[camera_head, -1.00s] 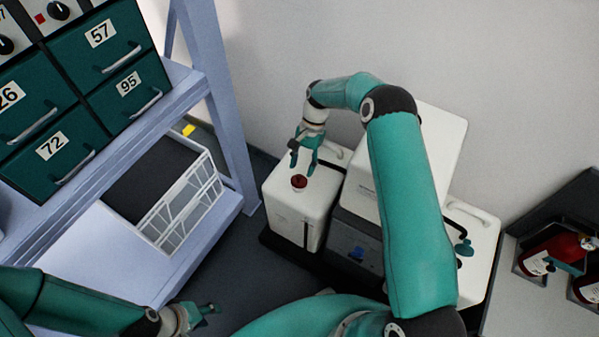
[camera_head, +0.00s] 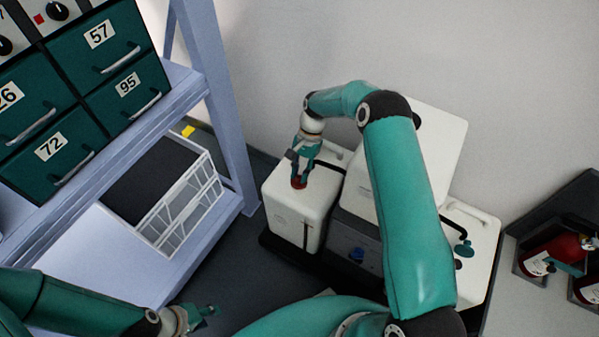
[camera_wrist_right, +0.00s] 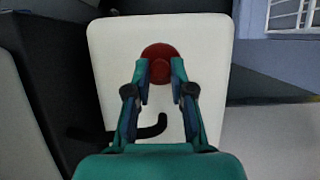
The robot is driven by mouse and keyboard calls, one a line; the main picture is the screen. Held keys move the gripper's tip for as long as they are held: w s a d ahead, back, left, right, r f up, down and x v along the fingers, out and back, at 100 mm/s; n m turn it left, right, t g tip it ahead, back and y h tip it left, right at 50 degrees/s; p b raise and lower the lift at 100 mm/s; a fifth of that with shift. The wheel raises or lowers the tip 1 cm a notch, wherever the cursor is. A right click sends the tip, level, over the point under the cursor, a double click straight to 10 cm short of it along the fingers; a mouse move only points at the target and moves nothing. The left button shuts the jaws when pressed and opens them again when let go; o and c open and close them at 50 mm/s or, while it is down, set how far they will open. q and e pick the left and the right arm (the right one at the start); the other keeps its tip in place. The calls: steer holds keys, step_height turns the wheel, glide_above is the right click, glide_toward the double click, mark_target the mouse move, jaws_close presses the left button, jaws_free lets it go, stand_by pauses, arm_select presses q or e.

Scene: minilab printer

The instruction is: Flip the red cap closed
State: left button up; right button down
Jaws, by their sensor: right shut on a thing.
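The red cap (camera_head: 299,183) sits on top of the white left tank (camera_head: 292,213) of the printer. In the right wrist view the red cap (camera_wrist_right: 160,58) is round and lies at the fingertips, partly covered by them. My right gripper (camera_head: 301,175) reaches down onto the cap from above. In the right wrist view its two fingers (camera_wrist_right: 160,78) are shut on the cap, one on each side of it. My left gripper (camera_head: 212,312) is low at the bottom of the head view, empty and far from the tank; its finger gap is too small to judge.
A white printer body (camera_head: 425,150) stands right of the tank, with a second white tank (camera_head: 478,262) beyond it. A shelf with green drawers (camera_head: 115,50) and a white basket (camera_head: 185,210) is at left. Red bottles (camera_head: 565,250) stand at far right.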

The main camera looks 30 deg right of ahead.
steer(key=shift+s, duration=0.1)
steer(key=shift+s+a+h, duration=0.2)
steer(key=shift+h, duration=0.3)
steer(key=shift+s+a+f+t+h, duration=0.15)
steer(key=shift+a+f+t+h, duration=0.2)
steer(key=shift+t+h, duration=0.2)
steer(key=shift+s+f+t+h+b, duration=0.1)
steer(key=shift+t+h+b, duration=0.15)
steer(key=shift+h+b, duration=0.25)
steer(key=c, duration=1)
jaws_free()
steer(key=shift+a, duration=0.1)
